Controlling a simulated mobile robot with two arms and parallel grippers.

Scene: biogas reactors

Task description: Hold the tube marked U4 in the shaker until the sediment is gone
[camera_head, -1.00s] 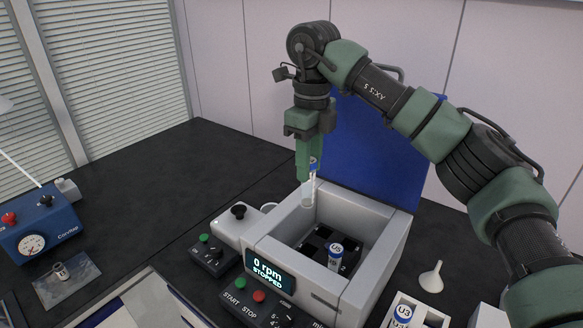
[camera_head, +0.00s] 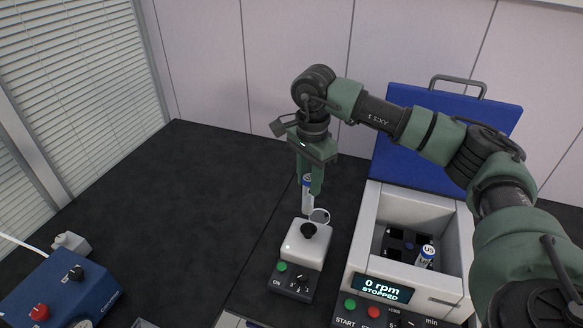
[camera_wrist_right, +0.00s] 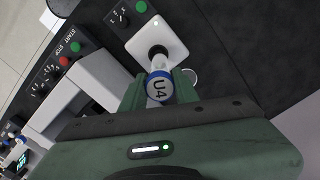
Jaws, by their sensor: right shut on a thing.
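My right gripper (camera_head: 311,188) is shut on the tube marked U4 (camera_head: 307,198), a slim clear tube with a blue cap. In the right wrist view the white cap top with U4 (camera_wrist_right: 160,88) sits between the green fingers. The shaker (camera_head: 303,248) is a small white block with a black cup (camera_head: 308,230) on top, just in front of and below the tube in the head view. Its dark control box (camera_head: 292,282) has a green button. The sediment is too small to make out. My left gripper is out of view.
A centrifuge (camera_head: 363,240) with raised blue lid (camera_head: 400,158) stands right of the shaker. It reads 0 rpm, stopped, and holds a tube marked U5 (camera_head: 425,255). A blue box (camera_head: 62,295) stands front left.

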